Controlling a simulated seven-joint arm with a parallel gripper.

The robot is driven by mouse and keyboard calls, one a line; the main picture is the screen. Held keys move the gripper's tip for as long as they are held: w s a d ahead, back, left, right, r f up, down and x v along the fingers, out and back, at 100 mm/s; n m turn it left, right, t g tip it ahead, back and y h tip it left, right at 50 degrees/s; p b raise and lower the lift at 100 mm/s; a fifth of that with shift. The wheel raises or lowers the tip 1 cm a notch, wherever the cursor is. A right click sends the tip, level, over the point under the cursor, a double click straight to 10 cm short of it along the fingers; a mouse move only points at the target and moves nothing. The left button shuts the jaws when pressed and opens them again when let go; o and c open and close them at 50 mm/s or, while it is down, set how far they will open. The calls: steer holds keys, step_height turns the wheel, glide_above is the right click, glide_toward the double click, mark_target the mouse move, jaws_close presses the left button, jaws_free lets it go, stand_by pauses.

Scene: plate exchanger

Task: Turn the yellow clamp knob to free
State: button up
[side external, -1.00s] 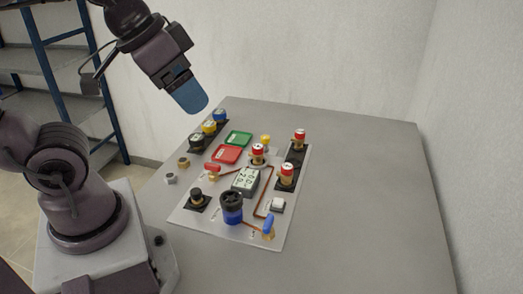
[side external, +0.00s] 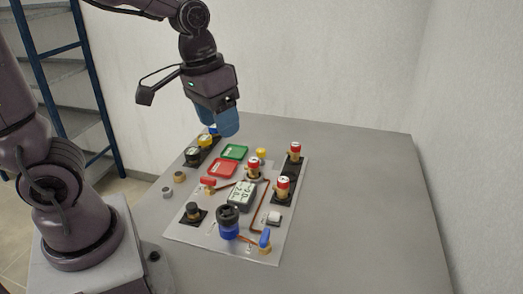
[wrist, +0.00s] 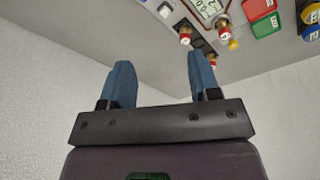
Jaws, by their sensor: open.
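Two yellow parts are in view, and I cannot tell for sure which is the clamp knob. A small yellow knob (side external: 261,153) stands on the panel right of the green tray; it also shows in the wrist view (wrist: 233,44). A yellow cap (side external: 205,141) sits in the row at the panel's far left, between a black one and a blue one; the blue one is partly hidden by my fingers. My gripper (side external: 224,124) points down, open and empty, above the far end of the panel. Its blue fingers (wrist: 160,75) are spread apart and touch nothing.
The grey panel (side external: 210,245) carries a green tray (side external: 234,152), a red tray (side external: 222,169), a display (side external: 240,196), red-topped posts (side external: 282,188), and a blue-and-black knob (side external: 228,222). The table's right side is clear; walls stand behind.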

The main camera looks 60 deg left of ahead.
steer(key=w+a+f+n+g, duration=0.2)
steer(key=w+a+f+n, duration=0.25)
steer(key=w+f, duration=0.2)
steer(key=n+y, duration=0.5)
steer(key=n, duration=0.7)
glide_toward(261, 150)
steer(key=shift+m, duration=0.25)
steer(key=x, duration=0.9)
steer(key=shift+f, duration=0.2)
steer(key=shift+c, duration=0.4)
steer(key=c, duration=0.8)
